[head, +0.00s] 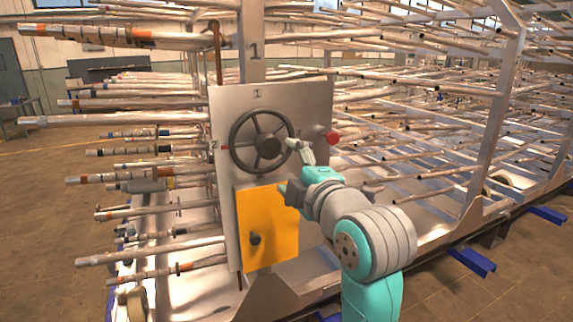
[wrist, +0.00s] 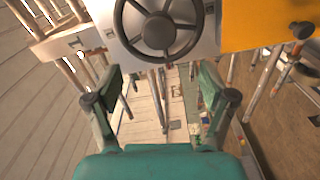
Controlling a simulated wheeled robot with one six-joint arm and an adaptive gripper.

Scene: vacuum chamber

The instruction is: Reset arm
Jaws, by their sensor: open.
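My gripper (head: 289,168) is in front of the upright metal panel, just right of and below the dark handwheel (head: 236,136). In the wrist view my gripper (wrist: 160,76) has its two fingers spread wide with nothing between them. The handwheel (wrist: 121,22) shows past the fingertips at the top of that view, and a gap seems to lie between them. My arm reaches up from the lower right in the head view. The exact distance from fingers to panel cannot be told.
The metal panel (head: 222,190) carries an orange door (head: 270,222) with a dark knob (head: 255,239), and a red knob (head: 332,138) at right. Racks of long rods (head: 150,119) stick out left and fill the right. Open floor (head: 45,210) lies at left.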

